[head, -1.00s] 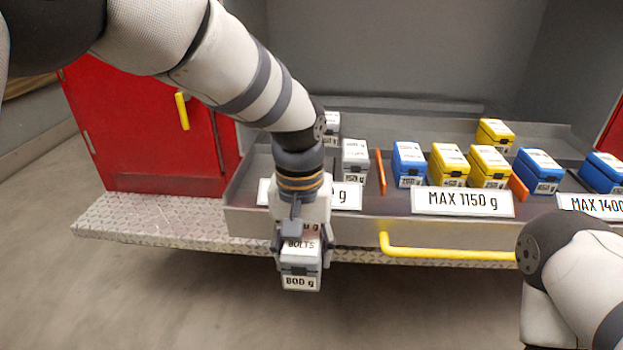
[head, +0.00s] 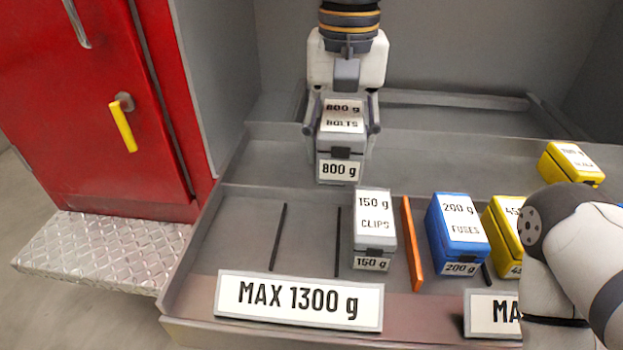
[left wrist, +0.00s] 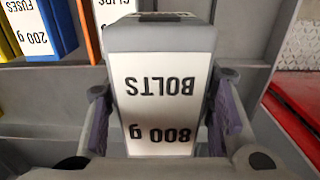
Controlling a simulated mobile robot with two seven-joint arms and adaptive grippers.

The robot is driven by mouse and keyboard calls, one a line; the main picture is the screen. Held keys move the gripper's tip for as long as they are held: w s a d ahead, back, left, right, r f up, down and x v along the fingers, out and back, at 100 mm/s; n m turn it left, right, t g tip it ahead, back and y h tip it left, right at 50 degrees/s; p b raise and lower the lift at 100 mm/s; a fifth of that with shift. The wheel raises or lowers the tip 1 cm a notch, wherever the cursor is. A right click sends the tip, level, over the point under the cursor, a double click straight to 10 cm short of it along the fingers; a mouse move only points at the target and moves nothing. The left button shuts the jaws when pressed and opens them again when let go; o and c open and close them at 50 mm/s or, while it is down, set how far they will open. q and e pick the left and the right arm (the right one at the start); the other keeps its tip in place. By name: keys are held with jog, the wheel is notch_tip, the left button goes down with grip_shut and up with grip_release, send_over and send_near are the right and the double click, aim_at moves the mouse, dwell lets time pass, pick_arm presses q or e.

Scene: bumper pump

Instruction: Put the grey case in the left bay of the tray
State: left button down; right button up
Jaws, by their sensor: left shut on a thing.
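My left gripper (head: 341,128) is shut on a grey case (head: 341,158) with white labels reading "800 g BOLTS". The case also fills the middle of the left wrist view (left wrist: 160,100), a finger on each side. It appears held over the back part of the tray (head: 235,205), behind the left bay; its height above the tray is hard to tell. The left bay, behind the "MAX 1300 g" sign (head: 298,301), has bare floor at its left and a smaller grey "150 g CLIPS" case (head: 374,225) at its right. My right gripper is out of view.
Thin black strips (head: 278,237) stand in the left bay. An orange divider (head: 411,243) bounds it on the right. Beyond are a blue "200 g FUSES" case (head: 458,231) and yellow cases (head: 506,233). A red cabinet (head: 95,110) stands at left. My right arm covers the lower right.

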pick_arm(q)
jog(key=s+a+f+p, duration=0.2)
jog(key=s+a+f, duration=0.1)
jog(key=a, duration=0.6)
send_over(250, 233)
jog(key=d, duration=0.1)
notch_tip(250, 233, down, 5)
jog(key=shift+f, duration=0.1)
jog(key=shift+a+f, duration=0.15)
jog(key=shift+f, duration=0.05)
jog(key=f, duration=0.4)
jog(key=shift+a, duration=0.35)
jog(key=c, duration=0.8)
grip_release()
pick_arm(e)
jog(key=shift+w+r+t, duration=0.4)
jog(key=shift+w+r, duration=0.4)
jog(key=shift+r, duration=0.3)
pick_arm(q)
jog(key=shift+o, duration=0.2)
notch_tip(250, 233, up, 12)
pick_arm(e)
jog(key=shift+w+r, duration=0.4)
